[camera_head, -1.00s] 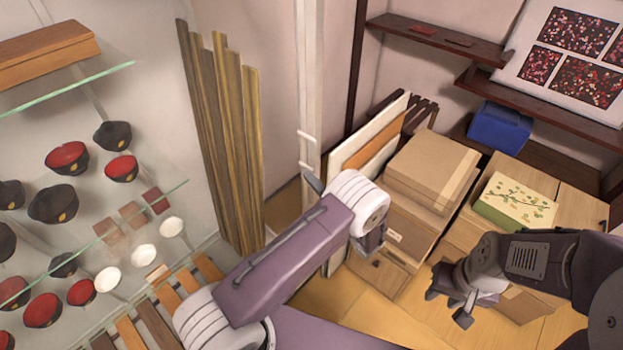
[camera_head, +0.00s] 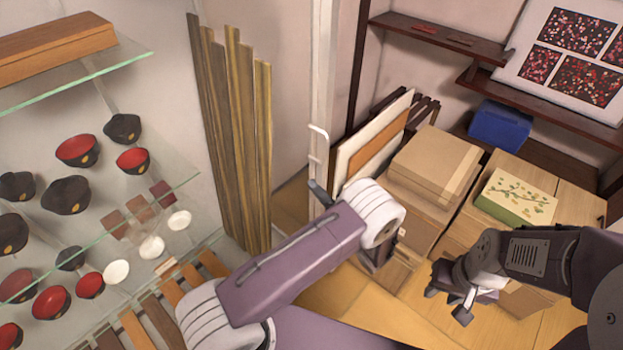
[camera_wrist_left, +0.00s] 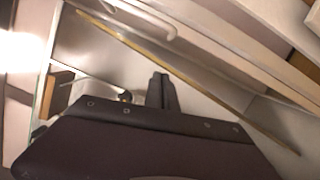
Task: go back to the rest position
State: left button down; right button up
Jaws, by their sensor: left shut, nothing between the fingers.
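My left arm comes in from the bottom of the head view, with a purple link and white joints, bent in front of the corner between the shelves and the boxes. In the left wrist view my left gripper (camera_wrist_left: 161,91) is shut with its dark fingers together and nothing between them. In the head view it is mostly hidden behind my own arm. My right gripper (camera_head: 448,303) is at the lower right of the head view, in front of the wooden boxes. Its dark fingers stand apart, and I see nothing held between them.
Glass shelves (camera_head: 90,75) with red and black bowls (camera_head: 66,195) are at the left. Wooden boards (camera_head: 230,130) lean on the wall. Cardboard boxes (camera_head: 437,160), a green patterned box (camera_head: 515,196) and a blue box (camera_head: 499,127) are at the right. Yellow floor (camera_head: 350,305) shows between.

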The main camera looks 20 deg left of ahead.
pick_arm(q)
jog(key=v, duration=0.7)
jog(key=shift+w+d+f+b, duration=0.25)
jog(key=shift+w+b, duration=0.1)
jog(key=shift+b, duration=0.1)
